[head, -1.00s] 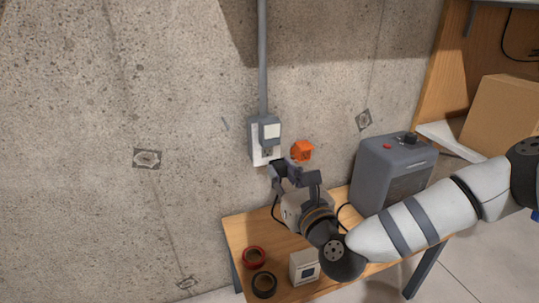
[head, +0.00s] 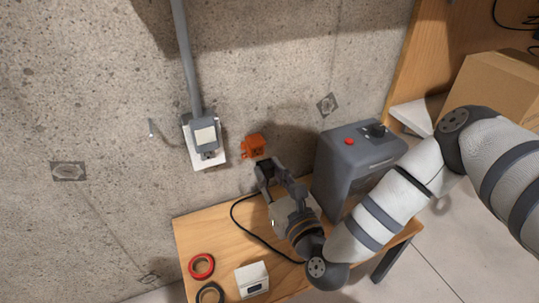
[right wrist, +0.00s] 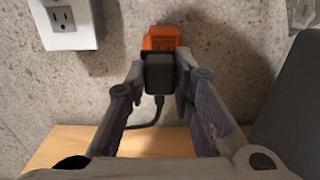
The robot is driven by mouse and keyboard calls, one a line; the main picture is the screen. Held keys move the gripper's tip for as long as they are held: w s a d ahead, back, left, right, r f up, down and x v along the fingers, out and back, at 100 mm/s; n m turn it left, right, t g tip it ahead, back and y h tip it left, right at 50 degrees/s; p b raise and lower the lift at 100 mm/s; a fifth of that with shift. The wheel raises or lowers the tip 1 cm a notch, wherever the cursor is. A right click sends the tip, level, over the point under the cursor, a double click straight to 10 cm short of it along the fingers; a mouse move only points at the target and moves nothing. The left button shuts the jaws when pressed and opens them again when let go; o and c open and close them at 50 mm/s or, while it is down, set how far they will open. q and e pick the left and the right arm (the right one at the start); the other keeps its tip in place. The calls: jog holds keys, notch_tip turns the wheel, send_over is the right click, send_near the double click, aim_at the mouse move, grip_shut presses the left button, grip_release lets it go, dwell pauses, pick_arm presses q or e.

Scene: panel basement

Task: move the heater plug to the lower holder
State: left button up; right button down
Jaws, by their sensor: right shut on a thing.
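My right gripper (head: 264,172) is shut on the black heater plug (right wrist: 158,72), whose cord hangs down from it in the right wrist view. An orange holder (head: 253,146) is fixed to the concrete wall; it also shows in the right wrist view (right wrist: 161,38), just beyond and above the plug. The plug overlaps the holder's lower part there, and I cannot tell whether they touch. It is the only such holder I see. The grey heater (head: 352,165) stands on the table, right of the gripper. My left gripper is not in view.
A wall outlet (head: 219,157) with a grey box above it is left of the holder; its open socket shows in the right wrist view (right wrist: 62,18). The wooden table (head: 200,228) bears red tape (head: 202,266), black tape (head: 210,293), a white device (head: 252,279) and the black cord (head: 243,231).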

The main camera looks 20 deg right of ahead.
aim_at(256, 151)
jog(key=shift+d, duration=0.3)
jog(key=shift+w+a+f+b, duration=0.15)
jog(key=shift+w+b, duration=0.35)
jog(key=shift+w, duration=0.65)
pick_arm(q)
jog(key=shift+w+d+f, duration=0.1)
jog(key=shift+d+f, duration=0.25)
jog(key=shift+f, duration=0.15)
pick_arm(e)
jog(key=shift+w, duration=0.6)
pick_arm(q)
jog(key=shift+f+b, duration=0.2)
jog(key=shift+b, duration=0.1)
pick_arm(e)
jog(key=shift+w, duration=0.4)
